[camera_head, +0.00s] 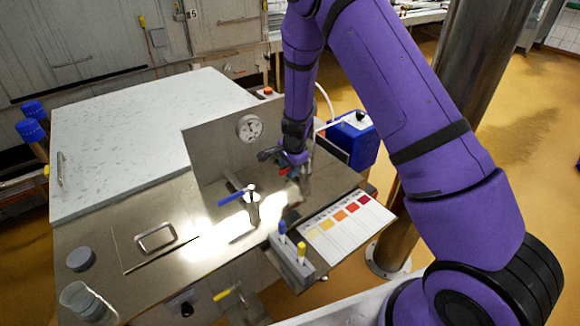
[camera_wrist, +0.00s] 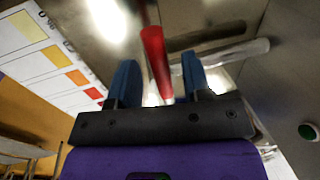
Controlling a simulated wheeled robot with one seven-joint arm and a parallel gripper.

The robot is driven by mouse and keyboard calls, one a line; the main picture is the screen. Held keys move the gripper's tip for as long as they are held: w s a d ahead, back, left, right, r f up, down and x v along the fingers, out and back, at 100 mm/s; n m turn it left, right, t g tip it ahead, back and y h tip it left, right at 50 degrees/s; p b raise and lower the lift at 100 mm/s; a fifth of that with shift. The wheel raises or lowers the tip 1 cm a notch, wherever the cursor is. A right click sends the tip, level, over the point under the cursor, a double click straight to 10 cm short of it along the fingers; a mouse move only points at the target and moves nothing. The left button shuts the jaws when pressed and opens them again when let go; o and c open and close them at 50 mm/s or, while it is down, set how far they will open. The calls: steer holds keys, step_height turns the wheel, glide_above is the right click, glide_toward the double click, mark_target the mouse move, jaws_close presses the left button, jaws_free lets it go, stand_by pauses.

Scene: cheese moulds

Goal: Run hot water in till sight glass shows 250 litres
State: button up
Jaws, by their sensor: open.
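A red lever handle (camera_wrist: 156,62) lies between the two blue fingertips of my gripper (camera_wrist: 160,80) in the wrist view. The fingers are open, one on each side of it, with a gap showing. In the head view my gripper (camera_head: 290,172) is low over the steel top, right of a blue lever handle (camera_head: 237,196) on an upright valve. A little red of the other handle shows there, mostly hidden by my gripper. A round dial gauge (camera_head: 249,128) is on the upright steel panel. I cannot make out a sight glass or a litre reading.
A colour chart (camera_head: 338,227) and a holder (camera_head: 291,262) with blue and yellow items stand at the front right. A large white lid (camera_head: 140,135) covers the left. A blue box (camera_head: 352,140) is behind. A clear beaker (camera_head: 84,300) stands front left.

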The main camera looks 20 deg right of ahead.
jaws_close()
steer(key=shift+s, duration=0.1)
steer(key=s+d+n+g+y, duration=0.1)
steer(key=s+d+n, duration=0.3)
steer(key=n, duration=1.2)
steer(key=shift+s+d+g+y, duration=0.25)
steer(key=shift+d+g, duration=0.45)
steer(key=shift+d, duration=1.45)
steer(key=shift+w, duration=0.1)
jaws_free()
